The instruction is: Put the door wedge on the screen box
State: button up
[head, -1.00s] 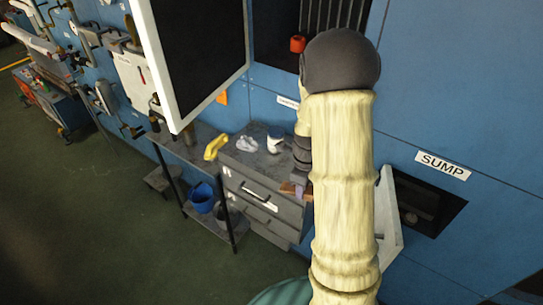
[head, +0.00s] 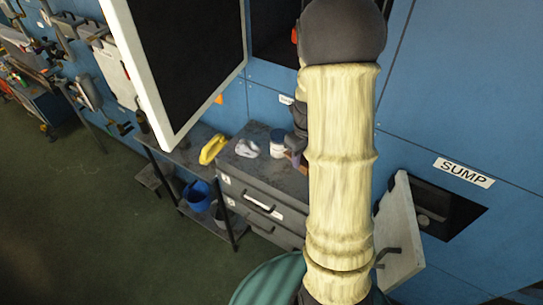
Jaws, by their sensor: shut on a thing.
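My gripper (head: 297,157) is low behind my pale arm, over the right end of the grey drawer cabinet. Only its side shows. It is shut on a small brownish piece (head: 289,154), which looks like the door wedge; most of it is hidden. I cannot tell whether it touches the cabinet top. The opening with bars in the blue wall, behind my arm at the top, may be the screen box (head: 268,40); its label is not readable. A small red-orange thing shows at its edge.
A large black panel with a white frame (head: 160,100) stands open at upper left. A yellow thing (head: 213,150), a whitish thing (head: 247,149) and a blue-white tin (head: 277,143) are near the cabinet top. A hatch marked SUMP (head: 455,210) is open at right.

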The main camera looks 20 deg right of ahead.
jog(key=shift+s+d, duration=0.1)
jog(key=shift+s, duration=0.25)
jog(key=shift+f, duration=0.3)
jog(key=p, duration=0.2)
send_over(300, 185)
notch_tip(300, 185, down, 5)
jog(key=shift+r, duration=0.1)
jog(key=shift+f, duration=0.3)
jog(key=shift+f+p, duration=0.55)
jog(key=shift+f, duration=1.4)
